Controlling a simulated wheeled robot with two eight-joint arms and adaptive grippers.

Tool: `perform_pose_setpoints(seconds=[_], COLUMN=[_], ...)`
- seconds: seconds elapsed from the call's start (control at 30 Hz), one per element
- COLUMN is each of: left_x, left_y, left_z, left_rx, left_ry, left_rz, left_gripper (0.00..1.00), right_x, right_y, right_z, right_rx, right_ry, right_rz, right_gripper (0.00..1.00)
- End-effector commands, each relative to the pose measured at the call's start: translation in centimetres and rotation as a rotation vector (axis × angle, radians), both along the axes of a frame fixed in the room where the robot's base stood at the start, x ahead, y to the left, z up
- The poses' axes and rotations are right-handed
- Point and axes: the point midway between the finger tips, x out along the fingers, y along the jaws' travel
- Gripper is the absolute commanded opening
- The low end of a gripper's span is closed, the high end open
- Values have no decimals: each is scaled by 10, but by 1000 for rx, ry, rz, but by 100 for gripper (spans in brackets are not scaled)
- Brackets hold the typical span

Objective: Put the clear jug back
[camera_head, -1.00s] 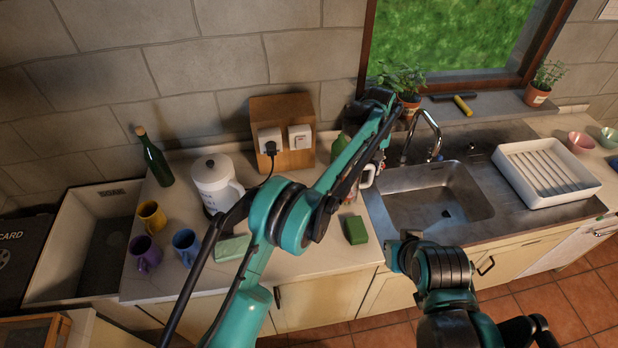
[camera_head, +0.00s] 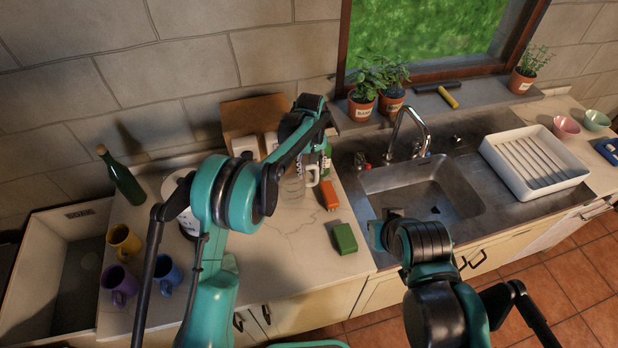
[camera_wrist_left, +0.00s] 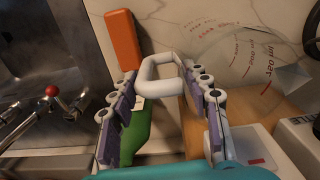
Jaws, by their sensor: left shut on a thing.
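The clear jug (camera_head: 292,187) is at the counter left of the sink, below my left forearm in the head view. In the left wrist view the jug (camera_wrist_left: 240,65) has red markings, and its pale handle (camera_wrist_left: 160,68) sits between the fingers. My left gripper (camera_wrist_left: 165,82) is shut on that handle. In the head view the left gripper (camera_head: 312,150) is partly hidden by its own arm. I cannot tell whether the jug's base touches the counter.
The sink (camera_head: 425,190) lies to the right. A white kettle (camera_head: 183,190), mostly hidden, and several mugs are to the left. Counter in front of the jug is clear.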

Motion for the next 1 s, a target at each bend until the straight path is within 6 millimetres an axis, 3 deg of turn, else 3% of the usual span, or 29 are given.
perform_pose_setpoints(seconds=[0.17,0.4,0.77,0.8,0.87,1.0], left_x=[0,0,0,0,0,0], left_y=[5,5,5,5,5,5], left_z=[-9,-42,-47,-46,-46,-46], left_rx=[0,0,0,0,0,0], left_ry=[0,0,0,0,0,0], left_rz=[0,0,0,0,0,0], left_gripper=[0,0,0,55,68,68], right_x=[0,0,0,0,0,0], right_y=[0,0,0,0,0,0], right_z=[0,-2,-6,-5,-4,-4], right_rx=[0,0,0,0,0,0], right_ry=[0,0,0,0,0,0], right_rz=[0,0,0,0,0,0], right_gripper=[0,0,0,0,0,0])
